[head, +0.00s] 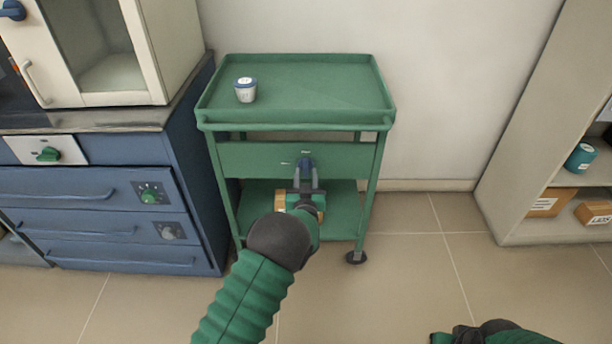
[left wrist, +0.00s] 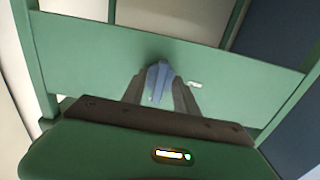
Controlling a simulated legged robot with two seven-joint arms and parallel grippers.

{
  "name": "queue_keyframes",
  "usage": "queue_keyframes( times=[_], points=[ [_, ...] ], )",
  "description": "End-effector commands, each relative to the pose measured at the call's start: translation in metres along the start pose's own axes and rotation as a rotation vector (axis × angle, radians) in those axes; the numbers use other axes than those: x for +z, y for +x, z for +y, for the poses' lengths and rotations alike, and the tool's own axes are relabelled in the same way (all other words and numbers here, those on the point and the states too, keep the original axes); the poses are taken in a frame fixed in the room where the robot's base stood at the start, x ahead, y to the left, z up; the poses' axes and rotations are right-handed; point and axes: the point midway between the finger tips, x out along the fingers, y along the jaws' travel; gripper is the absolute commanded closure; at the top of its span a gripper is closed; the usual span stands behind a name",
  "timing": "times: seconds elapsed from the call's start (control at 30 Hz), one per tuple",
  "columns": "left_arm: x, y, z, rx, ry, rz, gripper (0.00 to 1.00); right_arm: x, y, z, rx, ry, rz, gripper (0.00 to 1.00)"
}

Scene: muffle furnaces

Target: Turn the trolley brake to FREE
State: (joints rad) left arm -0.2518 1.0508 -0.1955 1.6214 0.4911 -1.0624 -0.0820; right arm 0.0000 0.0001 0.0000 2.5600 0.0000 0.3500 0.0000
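The green trolley (head: 290,122) stands against the wall. The blue brake knob (head: 306,163) sits on its front panel, with small pale marks to its left that are too small to read. My left gripper (head: 306,174) reaches the panel with one finger on each side of the knob. In the left wrist view the two dark fingers (left wrist: 160,92) close in on the blue knob (left wrist: 158,78), which points roughly upright, with a pale mark to its right. The fingers appear to touch its sides.
A white cup (head: 245,91) stands on the trolley's top tray. A blue cabinet (head: 190,170) with a furnace on top is close on the left. A shelf unit (head: 500,190) stands at the right. The tiled floor between trolley and shelf is clear.

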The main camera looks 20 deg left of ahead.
Motion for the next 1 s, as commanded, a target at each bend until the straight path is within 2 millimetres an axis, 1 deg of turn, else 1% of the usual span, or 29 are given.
queue_keyframes(
  times=[0.23,0.37,0.47,0.6,0.7,0.8,0.9,1.0],
  points=[
    [-0.003,-0.001,0.0,-0.001,-0.001,0.005,0.65,0.0,-0.002,0.0,0.0,0.0,0.0,0.64],
    [-0.006,-0.017,0.0,0.0,0.0,0.003,0.65,-0.003,-0.011,0.0,0.0,0.0,0.0,0.64],
    [-0.007,-0.042,0.0,0.001,0.0,0.001,0.65,-0.005,-0.021,0.0,0.0,0.0,0.0,0.64],
    [-0.007,-0.085,0.001,0.002,0.001,0.0,0.65,-0.008,-0.036,0.0,0.0,0.0,0.0,0.64],
    [-0.005,-0.114,0.0,0.001,0.001,0.0,0.65,-0.01,-0.044,0.0,0.0,0.0,0.0,0.64],
    [-0.003,-0.139,0.0,0.001,0.002,0.0,0.65,-0.012,-0.049,0.0,0.0,0.0,0.0,0.64],
    [-0.001,-0.157,0.001,0.001,0.001,0.0,0.65,-0.012,-0.052,0.0,0.0,0.0,0.0,0.64],
    [-0.001,-0.166,0.0,0.0,0.001,0.002,0.65,-0.013,-0.054,0.0,0.0,0.0,0.0,0.64]
  ],
)
